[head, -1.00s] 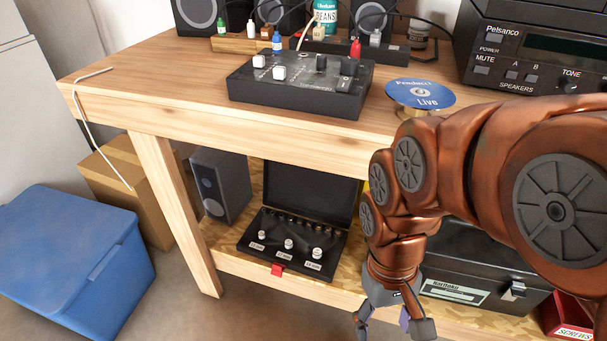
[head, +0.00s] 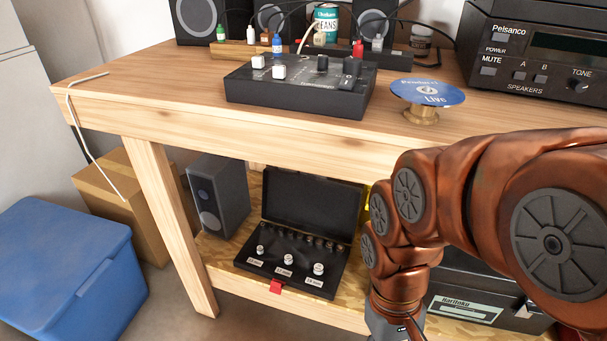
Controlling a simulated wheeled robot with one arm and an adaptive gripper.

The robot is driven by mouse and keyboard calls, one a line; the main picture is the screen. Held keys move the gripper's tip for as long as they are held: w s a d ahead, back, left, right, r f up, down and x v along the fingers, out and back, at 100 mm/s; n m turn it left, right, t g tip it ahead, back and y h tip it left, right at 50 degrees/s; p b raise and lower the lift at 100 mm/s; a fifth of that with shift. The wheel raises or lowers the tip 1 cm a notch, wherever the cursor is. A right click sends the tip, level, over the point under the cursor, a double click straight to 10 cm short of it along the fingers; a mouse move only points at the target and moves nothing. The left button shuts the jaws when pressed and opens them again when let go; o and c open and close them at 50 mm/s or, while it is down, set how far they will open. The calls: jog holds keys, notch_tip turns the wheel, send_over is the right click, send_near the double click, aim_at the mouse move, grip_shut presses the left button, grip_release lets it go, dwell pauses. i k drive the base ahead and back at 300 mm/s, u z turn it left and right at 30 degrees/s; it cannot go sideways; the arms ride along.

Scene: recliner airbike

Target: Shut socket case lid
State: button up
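The black socket case (head: 296,279) lies open on the lower shelf of the wooden bench. Its lid (head: 312,204) stands up at the back, under the bench top. Several silver sockets sit in the base, and a red tab (head: 276,286) shows at its front edge. My copper-coloured arm comes in from the right, and its wrist points down to the right of the case, apart from it. My gripper's fingers are below the bottom edge of the picture and cannot be seen.
A dark speaker (head: 217,194) stands left of the case. A black toolbox (head: 478,290) is on the right, behind my arm. The bench top edge (head: 240,143) overhangs the lid. A blue bin (head: 68,275) and a cardboard box (head: 125,205) are on the left.

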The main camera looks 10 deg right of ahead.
aim_at(309, 204)
jog(key=u, duration=2.45)
jog(key=k, duration=0.9)
jog(key=z, duration=1.1)
jog(key=i, duration=0.5)
jog(key=u, duration=0.4)
